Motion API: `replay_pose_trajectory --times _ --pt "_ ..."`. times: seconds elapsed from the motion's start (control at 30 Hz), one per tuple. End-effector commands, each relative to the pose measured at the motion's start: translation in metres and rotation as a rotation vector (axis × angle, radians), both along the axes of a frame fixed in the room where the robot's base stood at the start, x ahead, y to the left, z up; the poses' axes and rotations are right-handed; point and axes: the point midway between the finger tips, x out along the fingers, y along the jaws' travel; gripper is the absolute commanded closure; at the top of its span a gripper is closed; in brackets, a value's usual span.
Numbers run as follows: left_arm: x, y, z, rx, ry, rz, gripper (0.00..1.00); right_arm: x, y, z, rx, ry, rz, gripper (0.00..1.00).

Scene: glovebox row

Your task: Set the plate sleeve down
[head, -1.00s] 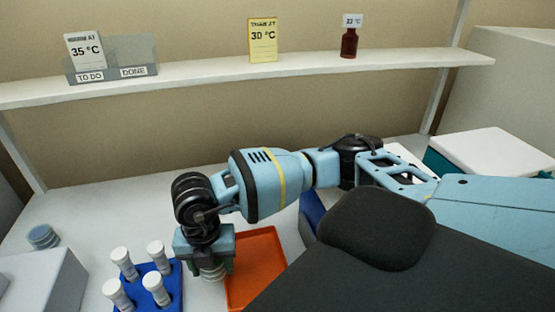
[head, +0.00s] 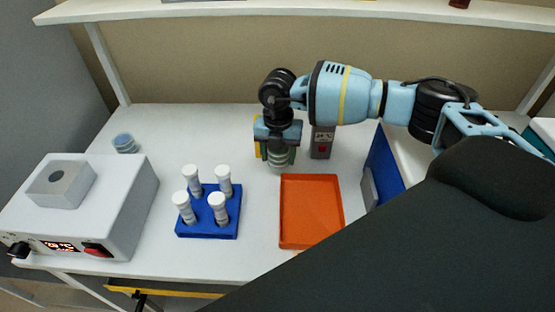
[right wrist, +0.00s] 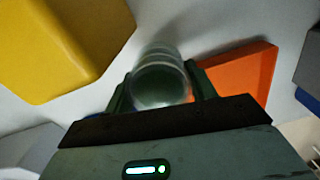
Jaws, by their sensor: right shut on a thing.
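The plate sleeve (head: 283,159) is a short, round, clear greenish stack. My right gripper (head: 279,146) is shut on it and holds it upright just beyond the far left corner of the orange tray (head: 311,243). I cannot tell whether its bottom touches the bench. In the right wrist view the sleeve (right wrist: 160,82) sits between the fingers, and the orange tray (right wrist: 243,82) is to its right. My left gripper is not in view.
A yellow thing (right wrist: 65,45) is close by the right gripper. A blue rack (head: 210,232) holds several white-capped tubes. A bluish stack (head: 125,143) and a white device (head: 128,205) are at left.

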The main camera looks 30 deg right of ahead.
Motion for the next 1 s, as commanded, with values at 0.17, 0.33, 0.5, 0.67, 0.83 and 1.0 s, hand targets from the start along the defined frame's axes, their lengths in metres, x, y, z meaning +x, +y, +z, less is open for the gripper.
replay_pose_trajectory --times 0.17,0.33,0.5,0.67,0.83,1.0 --pt "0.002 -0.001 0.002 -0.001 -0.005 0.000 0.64 0.003 -0.001 0.001 0.000 -0.003 -0.001 0.70" --pt "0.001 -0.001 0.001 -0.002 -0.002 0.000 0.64 0.007 -0.005 -0.014 0.000 0.001 0.001 0.70" --pt "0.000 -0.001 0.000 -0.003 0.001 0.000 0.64 0.007 -0.005 -0.033 -0.001 -0.002 0.000 0.70" --pt "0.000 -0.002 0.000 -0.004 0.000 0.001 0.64 0.007 -0.005 -0.034 0.000 -0.004 0.000 0.70" --pt "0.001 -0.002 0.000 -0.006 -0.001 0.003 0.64 0.007 -0.005 -0.036 0.000 -0.003 -0.001 0.70" --pt "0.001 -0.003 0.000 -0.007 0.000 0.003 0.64 0.007 -0.005 -0.037 0.000 -0.003 -0.001 0.30"
